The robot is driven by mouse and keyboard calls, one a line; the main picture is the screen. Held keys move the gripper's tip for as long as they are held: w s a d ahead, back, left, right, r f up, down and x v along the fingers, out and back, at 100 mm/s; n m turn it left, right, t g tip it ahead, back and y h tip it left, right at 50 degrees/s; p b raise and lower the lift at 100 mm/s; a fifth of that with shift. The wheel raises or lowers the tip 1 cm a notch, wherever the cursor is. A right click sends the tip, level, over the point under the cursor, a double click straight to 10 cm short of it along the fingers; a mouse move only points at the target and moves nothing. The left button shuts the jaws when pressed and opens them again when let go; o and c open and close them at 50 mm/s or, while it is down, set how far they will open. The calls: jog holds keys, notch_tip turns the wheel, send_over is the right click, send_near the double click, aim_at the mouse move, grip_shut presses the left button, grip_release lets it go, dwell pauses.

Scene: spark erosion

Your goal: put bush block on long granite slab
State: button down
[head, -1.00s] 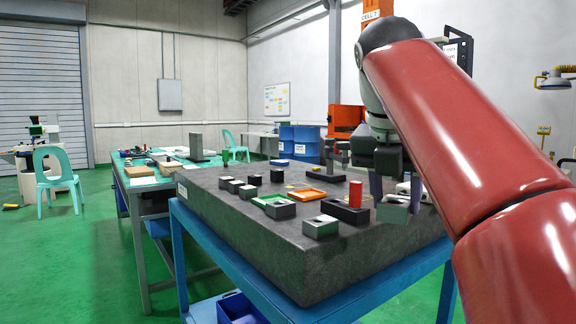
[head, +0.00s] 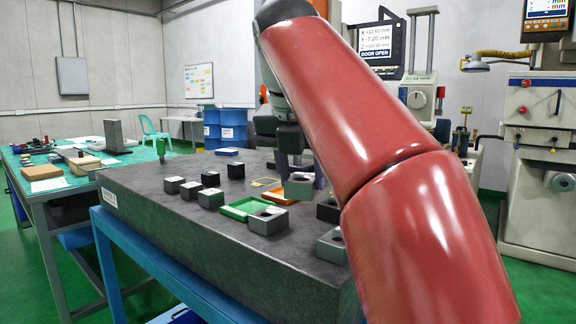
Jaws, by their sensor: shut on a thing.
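My gripper (head: 296,176) points down and is shut on a small grey block (head: 296,190), which I take to be the bush block. My red arm comes in from the right and covers part of the view beside it. The long granite slab (head: 150,205) is a thick, dark grey block on a blue stand. In the picture the held block overlaps the slab's top near the orange tray (head: 270,193). I cannot tell how high above the slab it is.
Several small dark and grey blocks stand on the slab, with a green tray (head: 236,212), a grey block with a hole (head: 268,221) and another grey block (head: 331,246) near the front edge. The slab's left front top is bare. A cluttered workbench (head: 60,180) stands left.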

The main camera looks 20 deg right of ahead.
aim_at(301, 198)
notch_tip(301, 198, down, 5)
jog(key=shift+s+r+b, duration=0.1)
jog(key=shift+s+b, duration=0.05)
jog(key=shift+b, duration=0.25)
jog(key=shift+f+b, duration=0.6)
jog(key=shift+f, duration=0.1)
jog(key=shift+f+b, duration=0.35)
jog(key=shift+f, duration=0.2)
jog(key=c, duration=0.8)
grip_release()
jog(key=shift+o, duration=0.2)
